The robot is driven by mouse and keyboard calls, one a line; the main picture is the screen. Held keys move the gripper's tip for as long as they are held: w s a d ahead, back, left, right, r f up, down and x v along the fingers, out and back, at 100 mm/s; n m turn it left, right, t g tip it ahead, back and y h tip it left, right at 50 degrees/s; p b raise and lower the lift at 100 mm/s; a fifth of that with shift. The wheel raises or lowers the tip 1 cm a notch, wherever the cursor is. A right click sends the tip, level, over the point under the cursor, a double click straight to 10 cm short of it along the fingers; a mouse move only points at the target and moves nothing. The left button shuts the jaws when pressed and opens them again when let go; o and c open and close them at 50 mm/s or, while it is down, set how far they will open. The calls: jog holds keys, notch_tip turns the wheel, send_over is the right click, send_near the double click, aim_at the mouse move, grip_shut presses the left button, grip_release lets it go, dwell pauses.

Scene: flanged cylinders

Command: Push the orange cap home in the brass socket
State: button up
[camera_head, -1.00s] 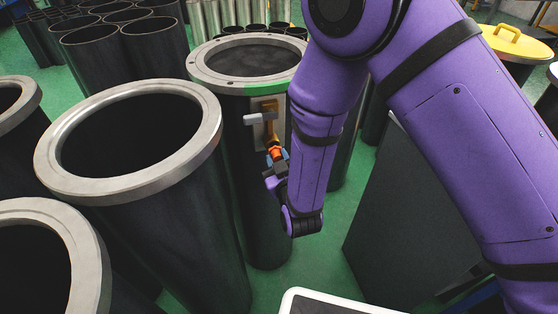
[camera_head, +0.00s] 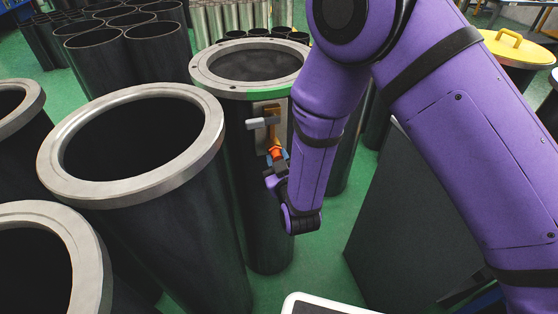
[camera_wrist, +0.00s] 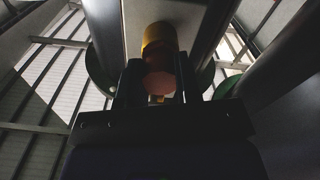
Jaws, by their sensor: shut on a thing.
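The orange cap (camera_head: 276,152) is held in my gripper (camera_head: 278,161), low in front of the plate on the dark flanged cylinder. In the wrist view the cap's round reddish end (camera_wrist: 159,83) lies between the two dark fingers of my gripper (camera_wrist: 158,80). The brass socket (camera_wrist: 158,36) shows as a yellow round body just beyond the cap, in line with it. The cap overlaps the socket in this view, so I cannot tell how far it is seated. In the head view the socket is small and mostly hidden by the cap and gripper.
A metal plate (camera_head: 261,139) on the cylinder carries a grey lever handle (camera_head: 261,123) just above the cap. A large flanged cylinder (camera_head: 205,160) stands close on the left. A dark grey panel (camera_head: 400,220) stands at right. Green floor (camera_head: 320,265) shows between them.

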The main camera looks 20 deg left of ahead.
jog(key=shift+w+a, duration=0.1)
dwell(0.3)
jog(key=o, duration=1)
jog(key=shift+c, duration=0.2)
jog(key=v, duration=0.7)
jog(key=shift+w+r, duration=0.1)
dwell(0.4)
